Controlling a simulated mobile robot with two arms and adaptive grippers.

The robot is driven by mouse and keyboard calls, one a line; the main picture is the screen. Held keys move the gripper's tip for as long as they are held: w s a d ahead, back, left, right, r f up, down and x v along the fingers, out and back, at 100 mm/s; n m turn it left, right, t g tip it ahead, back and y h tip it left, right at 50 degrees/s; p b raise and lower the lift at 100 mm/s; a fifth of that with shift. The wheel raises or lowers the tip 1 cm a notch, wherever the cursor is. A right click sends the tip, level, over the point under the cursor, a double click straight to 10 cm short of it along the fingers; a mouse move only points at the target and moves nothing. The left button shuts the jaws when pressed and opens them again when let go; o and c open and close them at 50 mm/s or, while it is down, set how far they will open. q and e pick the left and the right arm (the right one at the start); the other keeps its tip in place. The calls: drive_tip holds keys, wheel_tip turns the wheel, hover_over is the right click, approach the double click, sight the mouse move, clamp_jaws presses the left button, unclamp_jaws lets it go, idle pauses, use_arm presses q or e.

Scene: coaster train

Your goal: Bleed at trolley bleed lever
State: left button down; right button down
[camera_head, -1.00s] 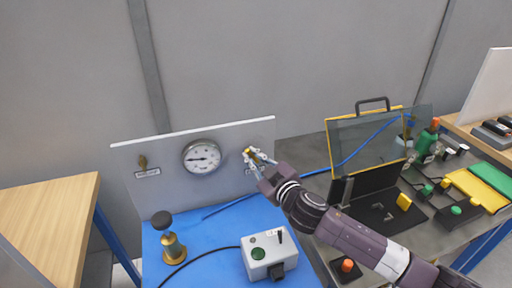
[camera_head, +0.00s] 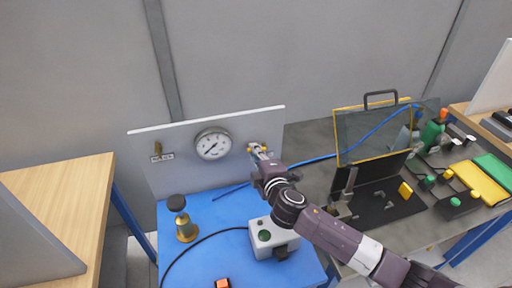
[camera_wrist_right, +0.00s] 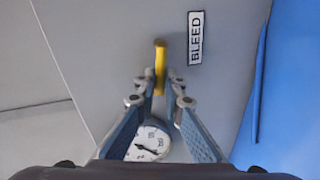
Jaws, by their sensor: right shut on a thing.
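The bleed lever (camera_wrist_right: 160,58) is a yellow handle on the grey upright panel (camera_head: 185,178), beside a label reading BLEED (camera_wrist_right: 195,38). My right gripper (camera_wrist_right: 161,82) is shut on the lever, with its fingertips on either side of the lower part in the right wrist view. In the head view, my right gripper (camera_head: 257,150) is at the panel's right part, and its fingers partly hide the lever. The round gauge (camera_head: 213,143) is on the panel to the left of it, its needle pointing to the lower left. My left gripper is out of view.
A brass lever (camera_head: 157,148) with a label is at the panel's left. A brass bell-like object (camera_head: 184,222) and a grey box (camera_head: 268,246) with a green button stand on the blue top (camera_head: 205,250). A cluttered bench (camera_head: 440,222) is at the right.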

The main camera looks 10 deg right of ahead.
drive_tip(key=shift+f+n+h, duration=0.3)
drive_tip(key=shift+f+n, duration=0.05)
drive_tip(key=shift+n, duration=0.35)
drive_tip(key=c, duration=2)
unclamp_jaws()
drive_tip(key=shift+c, duration=0.2)
drive_tip(key=s+r, duration=0.2)
drive_tip(key=s, duration=0.9)
drive_tip(key=shift+s+d+r, duration=0.15)
drive_tip(key=shift+s+r, duration=0.05)
drive_tip(key=shift+s, duration=0.2)
drive_tip(key=shift+f, duration=0.1)
